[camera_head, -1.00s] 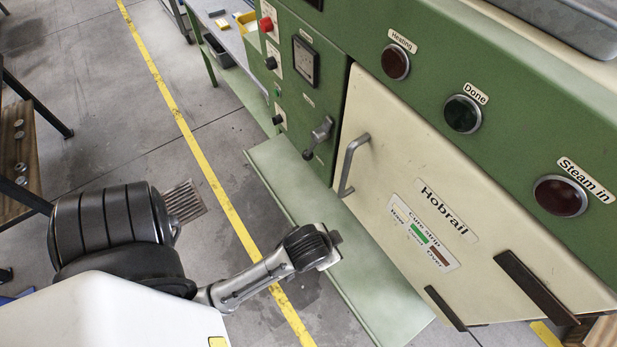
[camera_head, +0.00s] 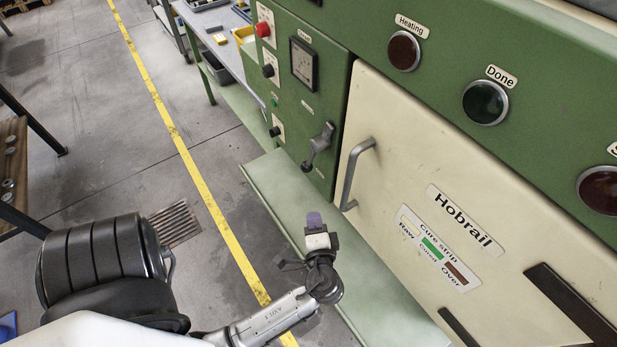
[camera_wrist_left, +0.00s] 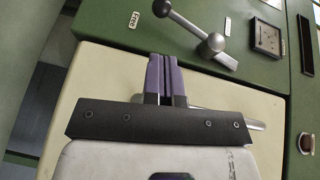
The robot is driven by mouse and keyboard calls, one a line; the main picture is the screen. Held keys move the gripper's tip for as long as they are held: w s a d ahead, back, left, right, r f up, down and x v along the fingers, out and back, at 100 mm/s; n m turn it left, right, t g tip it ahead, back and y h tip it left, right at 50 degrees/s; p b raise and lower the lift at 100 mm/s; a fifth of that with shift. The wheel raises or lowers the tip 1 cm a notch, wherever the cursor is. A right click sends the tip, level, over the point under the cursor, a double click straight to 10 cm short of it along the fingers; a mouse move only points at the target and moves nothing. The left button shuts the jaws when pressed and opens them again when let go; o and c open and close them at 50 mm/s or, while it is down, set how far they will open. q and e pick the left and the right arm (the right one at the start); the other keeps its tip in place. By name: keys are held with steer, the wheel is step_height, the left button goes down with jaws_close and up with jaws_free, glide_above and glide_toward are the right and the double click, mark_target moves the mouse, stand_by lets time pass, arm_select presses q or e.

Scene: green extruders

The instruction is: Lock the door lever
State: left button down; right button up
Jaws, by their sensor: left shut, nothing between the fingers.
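The door lever (camera_head: 318,148) is a grey metal handle with a dark ball knob on the green panel, left of the cream door (camera_head: 420,160). In the left wrist view the lever (camera_wrist_left: 195,32) runs from its silver hub up and left to its knob, near a "Free" label (camera_wrist_left: 135,19). My left gripper (camera_head: 314,219) is below the lever and apart from it, in front of the door side of the machine. In the left wrist view its purple fingers (camera_wrist_left: 163,75) are together and empty, pointing toward the lever's area. My right gripper is not seen.
The bar handle (camera_head: 355,172) on the door stands close to the left gripper, and part of it is hidden behind the gripper in the wrist view. A green ledge (camera_head: 275,185) runs below the panel. Gauge (camera_head: 303,62) and knobs sit above the lever.

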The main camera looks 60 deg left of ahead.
mark_target(308, 172)
arm_select(q)
steer(key=shift+w+r+m, duration=0.15)
steer(key=shift+w+m, duration=0.05)
steer(key=shift+m, duration=0.2)
steer(key=x, duration=1.2)
steer(key=shift+w+r, duration=0.1)
steer(key=shift+w, duration=0.05)
steer(key=shift+x, duration=0.95)
